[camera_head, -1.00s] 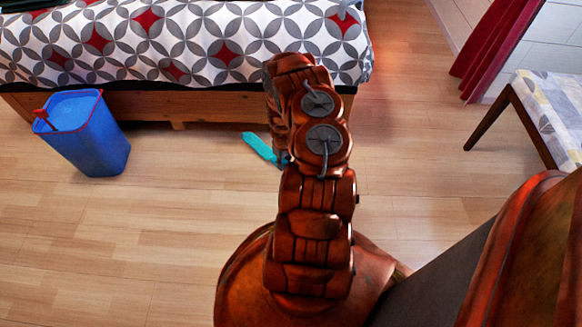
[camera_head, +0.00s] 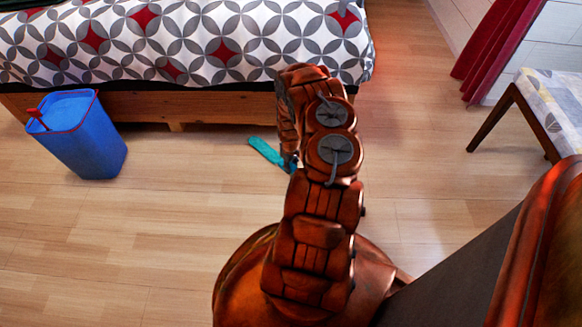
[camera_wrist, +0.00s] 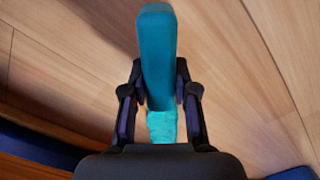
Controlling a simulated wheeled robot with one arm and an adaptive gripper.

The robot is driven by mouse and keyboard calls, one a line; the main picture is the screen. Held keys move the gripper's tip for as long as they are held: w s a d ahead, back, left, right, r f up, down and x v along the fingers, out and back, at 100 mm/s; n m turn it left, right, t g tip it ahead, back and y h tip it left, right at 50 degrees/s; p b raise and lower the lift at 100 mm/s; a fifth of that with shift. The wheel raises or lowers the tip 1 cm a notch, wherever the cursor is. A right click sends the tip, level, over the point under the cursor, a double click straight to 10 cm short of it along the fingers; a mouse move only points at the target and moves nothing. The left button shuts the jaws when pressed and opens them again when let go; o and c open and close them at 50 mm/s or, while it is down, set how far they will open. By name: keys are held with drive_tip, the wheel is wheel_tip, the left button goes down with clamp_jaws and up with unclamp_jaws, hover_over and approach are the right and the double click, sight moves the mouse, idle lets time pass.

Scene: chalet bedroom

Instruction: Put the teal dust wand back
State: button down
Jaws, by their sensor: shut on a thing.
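The teal dust wand (camera_head: 265,151) shows to the left of my arm in the head view, over the floor in front of the bed. In the wrist view the wand (camera_wrist: 158,60) points up and away between the two dark fingers. My gripper (camera_wrist: 160,100) is shut on it, with a finger on each side. In the head view my gripper (camera_head: 290,163) is mostly hidden behind my arm. The wand's near end shows lighter teal close to the palm. I cannot tell its exact height above the floor.
A blue bin (camera_head: 85,140) with a red rim and something red at its top stands at the left. A bed (camera_head: 200,106) with a patterned cover is behind. A cushioned seat (camera_head: 548,100) and red curtain (camera_head: 492,50) are at the right.

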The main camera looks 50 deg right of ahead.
drive_tip(key=c, duration=0.9)
unclamp_jaws()
